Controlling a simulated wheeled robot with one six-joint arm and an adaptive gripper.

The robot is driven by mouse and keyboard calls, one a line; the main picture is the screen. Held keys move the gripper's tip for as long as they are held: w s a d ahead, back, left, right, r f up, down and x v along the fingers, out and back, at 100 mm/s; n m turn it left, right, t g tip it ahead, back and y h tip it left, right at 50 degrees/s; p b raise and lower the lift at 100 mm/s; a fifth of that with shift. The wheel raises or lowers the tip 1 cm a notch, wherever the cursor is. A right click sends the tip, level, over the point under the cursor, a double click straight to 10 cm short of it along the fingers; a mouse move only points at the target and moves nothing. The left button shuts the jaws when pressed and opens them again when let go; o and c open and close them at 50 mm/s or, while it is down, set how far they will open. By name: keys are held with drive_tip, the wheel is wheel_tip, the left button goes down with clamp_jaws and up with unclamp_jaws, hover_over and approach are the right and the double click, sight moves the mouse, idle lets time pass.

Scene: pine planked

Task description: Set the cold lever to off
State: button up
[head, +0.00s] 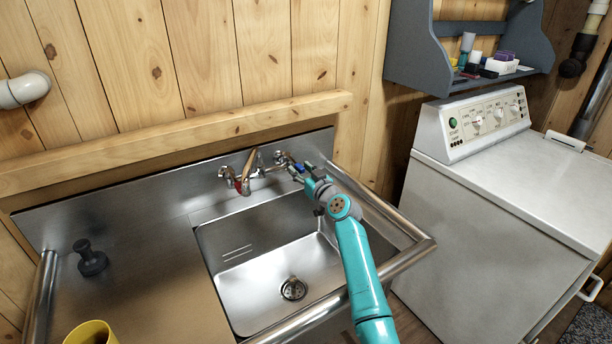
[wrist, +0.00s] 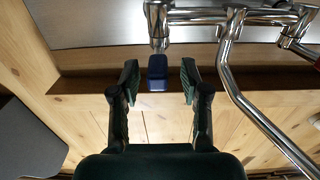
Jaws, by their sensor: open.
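The cold lever (head: 299,167) is the blue-tipped handle at the right end of the chrome wall tap (head: 262,168). In the wrist view its blue tip (wrist: 157,72) sits between the two fingers, with a gap on each side and no clear contact. My gripper (wrist: 159,80) is open around it. In the head view my gripper (head: 306,175) reaches the tap from the front right and partly hides the lever. The red-marked hot lever (head: 239,186) is at the tap's left end. The tap's spout (wrist: 250,100) runs down the right of the wrist view.
The steel sink basin (head: 240,250) lies below the tap, with a tubular rail (head: 410,252) at its right front. A black plunger-like object (head: 90,260) and a yellow cup (head: 91,333) are on the left. A white washing machine (head: 490,200) and a grey shelf (head: 415,60) are at right.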

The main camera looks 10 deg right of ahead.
drive_tip(key=v, duration=1.1)
drive_tip(key=shift+s+d, duration=0.15)
drive_tip(key=shift+s, duration=0.25)
